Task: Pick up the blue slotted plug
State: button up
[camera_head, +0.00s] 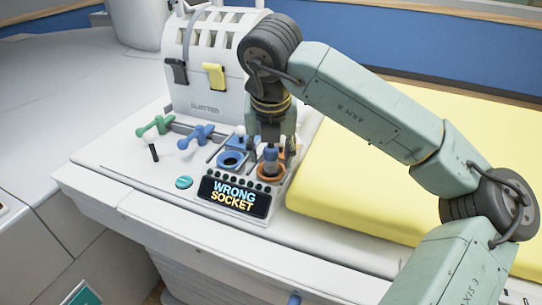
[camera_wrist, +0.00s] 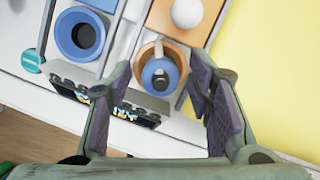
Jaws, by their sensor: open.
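The blue plug (camera_head: 270,157) stands upright in the orange ring socket (camera_head: 262,173). In the wrist view the plug (camera_wrist: 160,75) is seen from above with a grey stem, inside the orange ring (camera_wrist: 150,50). My gripper (camera_head: 271,150) is open, pointing down over the plug. In the wrist view my gripper's fingers (camera_wrist: 162,95) stand on either side of it, with gaps showing. A blue ring socket (camera_head: 231,159) is to the left and looks empty; it also shows in the wrist view (camera_wrist: 80,35). The display (camera_head: 234,196) reads "WRONG SOCKET".
A white slotted housing (camera_head: 205,100) with a black and a yellow lever (camera_head: 215,76) stands behind. Green (camera_head: 155,126) and blue (camera_head: 195,137) handles lie to the left. A white ball (camera_wrist: 187,13) sits close by. A yellow pad (camera_head: 390,165) is to the right.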

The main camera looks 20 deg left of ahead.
jog(key=shift+x, duration=0.9)
jog(key=shift+c, duration=0.2)
grip_shut()
